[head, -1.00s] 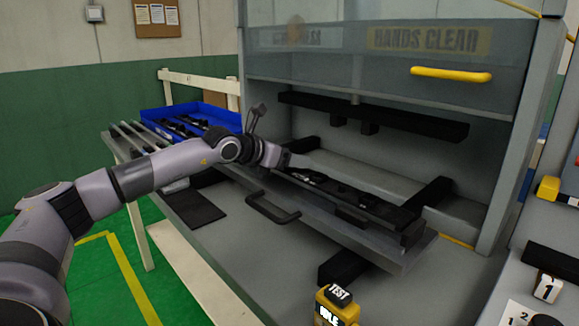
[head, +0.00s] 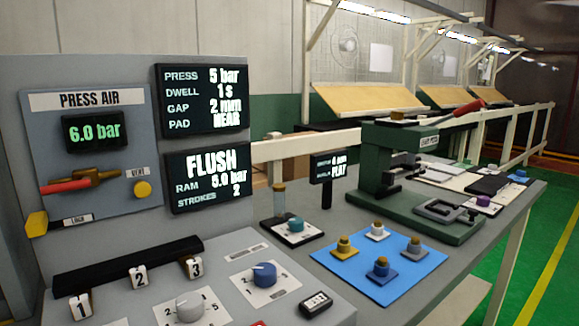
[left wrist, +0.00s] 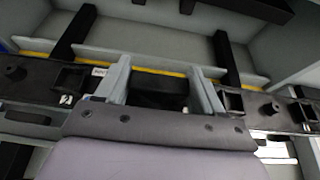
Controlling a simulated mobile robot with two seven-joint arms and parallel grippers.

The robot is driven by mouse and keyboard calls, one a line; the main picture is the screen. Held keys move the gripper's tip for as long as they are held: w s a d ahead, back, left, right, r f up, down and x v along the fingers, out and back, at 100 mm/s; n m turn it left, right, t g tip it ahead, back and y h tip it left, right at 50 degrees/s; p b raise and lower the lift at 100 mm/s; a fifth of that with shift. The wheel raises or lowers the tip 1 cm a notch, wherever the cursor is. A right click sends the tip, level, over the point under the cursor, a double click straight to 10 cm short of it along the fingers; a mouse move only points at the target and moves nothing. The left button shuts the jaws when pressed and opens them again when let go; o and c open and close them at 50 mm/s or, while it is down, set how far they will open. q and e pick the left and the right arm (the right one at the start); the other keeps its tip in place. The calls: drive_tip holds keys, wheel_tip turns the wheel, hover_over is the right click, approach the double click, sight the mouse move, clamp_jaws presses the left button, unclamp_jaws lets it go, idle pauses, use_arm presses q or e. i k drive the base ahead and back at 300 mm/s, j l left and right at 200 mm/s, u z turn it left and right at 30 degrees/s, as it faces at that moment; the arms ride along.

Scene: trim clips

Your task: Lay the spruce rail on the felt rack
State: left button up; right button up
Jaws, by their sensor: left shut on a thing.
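In the left wrist view my left gripper (left wrist: 162,90) has its two grey fingers on either side of a dark middle section of a long black rail (left wrist: 35,90), and it is shut on it. The rail runs across the view, with square sockets and a small tag marked 2 on its left part. I cannot tell from its look whether this is the spruce rail. The felt rack is not identifiable in the current views. My right gripper is in neither view.
Dark supports (left wrist: 74,35) and a yellow line lie beyond the rail. The head view shows a press air panel (head: 90,130), a display reading FLUSH (head: 212,175), numbered switches, a blue mat (head: 378,262) with several knobbed pieces and a green bench press (head: 405,190).

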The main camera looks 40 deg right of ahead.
sight(458, 183)
drive_tip(key=k, duration=0.6)
drive_tip(key=k+l+z, duration=0.1)
drive_tip(key=k+z, duration=0.15)
drive_tip(key=k, duration=0.3)
drive_tip(key=z, duration=2.15)
drive_tip(key=i+z, duration=0.15)
drive_tip(key=z, duration=0.25)
drive_tip(key=i+z, duration=0.1)
drive_tip(key=z, duration=0.3)
drive_tip(key=i+j, duration=0.25)
drive_tip(key=i, duration=0.25)
drive_tip(key=i+j, duration=0.2)
drive_tip(key=i, duration=0.3)
drive_tip(key=i+j, duration=0.25)
drive_tip(key=i, duration=1.3)
